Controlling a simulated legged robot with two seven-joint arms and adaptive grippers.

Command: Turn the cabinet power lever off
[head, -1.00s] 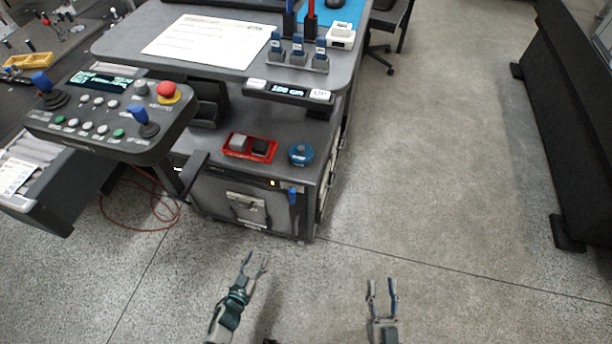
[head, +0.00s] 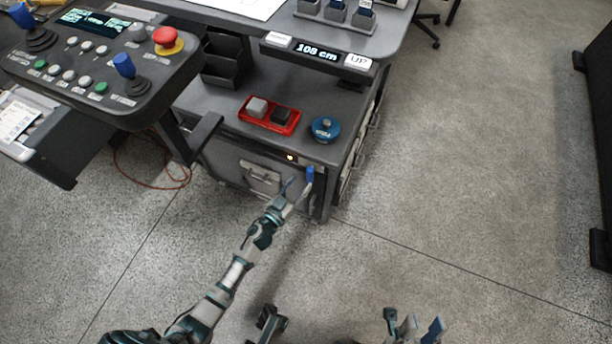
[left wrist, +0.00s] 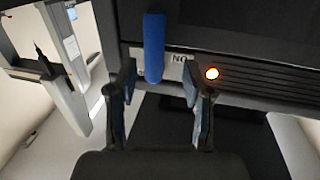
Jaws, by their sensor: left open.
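The blue power lever (head: 310,174) is on the upper right of the front of the dark cabinet (head: 232,170). In the left wrist view the lever (left wrist: 154,46) extends down from the top of the picture, its end between my open fingertips, with gaps visible on both sides. My left gripper (head: 297,190) is at the lever in the head view; its fingers partly cover the panel there. Its fingers also show in the left wrist view (left wrist: 159,78). My right gripper (head: 413,325) is open and empty over the floor, at the bottom edge of the head view.
A lit orange lamp (left wrist: 212,73) sits beside the lever, near a partly hidden label. A red tray (head: 269,116) and a blue round knob (head: 325,128) are on the cabinet top. A control panel (head: 100,60) overhangs at left.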

